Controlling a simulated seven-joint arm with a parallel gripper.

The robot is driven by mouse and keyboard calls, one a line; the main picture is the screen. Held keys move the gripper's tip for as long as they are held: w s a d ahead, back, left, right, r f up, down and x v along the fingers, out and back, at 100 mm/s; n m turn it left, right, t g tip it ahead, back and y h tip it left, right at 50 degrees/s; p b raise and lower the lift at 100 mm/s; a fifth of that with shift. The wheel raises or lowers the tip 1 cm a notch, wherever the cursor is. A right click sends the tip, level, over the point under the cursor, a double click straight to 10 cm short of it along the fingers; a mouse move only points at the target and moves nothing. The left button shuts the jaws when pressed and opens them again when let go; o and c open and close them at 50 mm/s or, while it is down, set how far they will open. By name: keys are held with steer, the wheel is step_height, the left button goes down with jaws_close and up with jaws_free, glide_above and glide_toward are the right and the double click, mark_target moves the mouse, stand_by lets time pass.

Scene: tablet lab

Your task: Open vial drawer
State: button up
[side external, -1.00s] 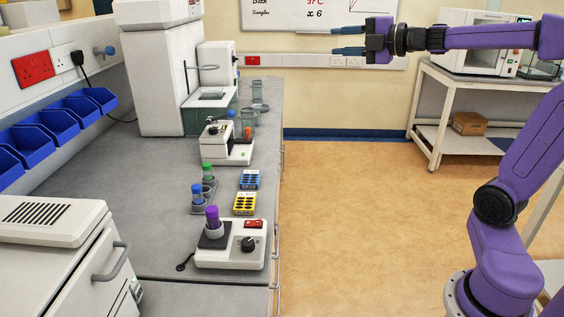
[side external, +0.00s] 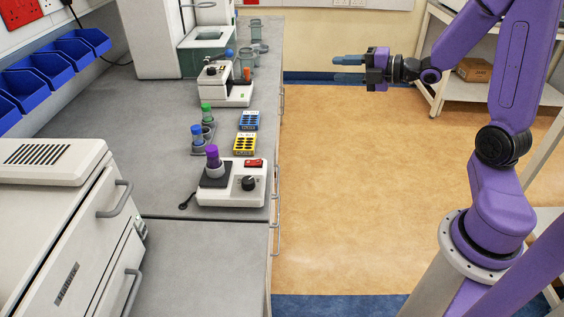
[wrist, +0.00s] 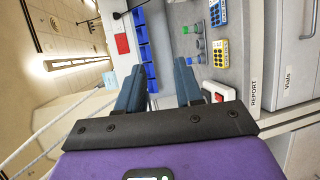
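In the wrist view, a grey drawer front (wrist: 285,45) marked "Vials" is at the right edge, with a bar handle (wrist: 306,20) near the top. The drawer looks shut, and part of it is cut off by the picture edge. In the side external view the bench front is nearly edge-on, with a bar handle (side external: 276,240) on it; labels cannot be read there. My gripper (side external: 337,60) is in the air right of the bench, pointing left and apart from everything. Its two blue fingers show apart and empty in the wrist view (wrist: 159,67).
The bench top holds a mixer with a purple-capped vial (side external: 212,157), a yellow rack (side external: 244,144), a blue rack (side external: 249,120) and other devices. A white cabinet (side external: 60,215) with handles stands at the left. The floor (side external: 350,200) right of the bench is clear.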

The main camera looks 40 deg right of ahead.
step_height(320, 180, down, 44)
steer(key=x, duration=1.7)
steer(key=shift+w, duration=0.25)
stand_by(0.5)
steer(key=shift+r, duration=0.1)
jaws_close()
stand_by(1.2)
